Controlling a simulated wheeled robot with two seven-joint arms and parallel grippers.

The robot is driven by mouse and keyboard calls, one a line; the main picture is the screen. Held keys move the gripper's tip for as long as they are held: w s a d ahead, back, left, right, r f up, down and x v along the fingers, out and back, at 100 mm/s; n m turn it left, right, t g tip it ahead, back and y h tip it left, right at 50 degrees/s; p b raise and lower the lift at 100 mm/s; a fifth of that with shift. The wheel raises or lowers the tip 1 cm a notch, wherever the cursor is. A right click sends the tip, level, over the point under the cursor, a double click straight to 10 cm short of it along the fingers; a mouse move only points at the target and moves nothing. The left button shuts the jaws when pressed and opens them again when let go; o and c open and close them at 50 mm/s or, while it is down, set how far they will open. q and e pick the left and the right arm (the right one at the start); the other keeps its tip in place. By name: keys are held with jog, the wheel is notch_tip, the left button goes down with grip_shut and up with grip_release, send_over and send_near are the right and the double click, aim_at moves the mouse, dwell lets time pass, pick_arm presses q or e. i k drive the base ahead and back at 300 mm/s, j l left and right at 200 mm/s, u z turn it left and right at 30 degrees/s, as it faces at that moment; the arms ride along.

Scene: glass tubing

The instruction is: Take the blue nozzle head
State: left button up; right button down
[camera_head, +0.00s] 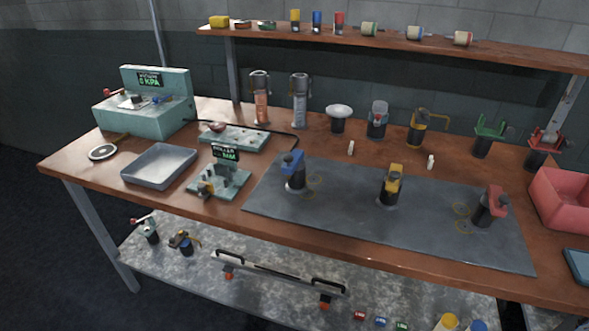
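A blue-topped head (293,162) sits on a dark cylindrical body, upright at the left part of the grey mat (340,208); it is the blue piece that looks most like a nozzle head. A similar yellow-topped piece (392,178) stands in the middle of the mat and a red-topped one (492,200) at its right. A small blue cylinder (317,20) also stands on the upper shelf between a yellow and a red one. Neither of my grippers shows in the head view.
A teal gauge machine (145,98), a grey tray (160,165) and a small teal measuring stand (222,180) occupy the table's left. Bottles and fittings line the back. A red bin (563,198) stands at the right.

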aim_at(296, 174)
jog(key=k+l, duration=0.1)
jog(key=l, duration=0.25)
jog(key=k+l, duration=0.15)
jog(key=l, duration=0.15)
jog(key=k+l, duration=0.1)
jog(key=l, duration=0.25)
jog(key=k+l+u, duration=0.1)
jog(key=l, duration=0.25)
jog(key=k+l, duration=0.2)
jog(key=l, duration=0.1)
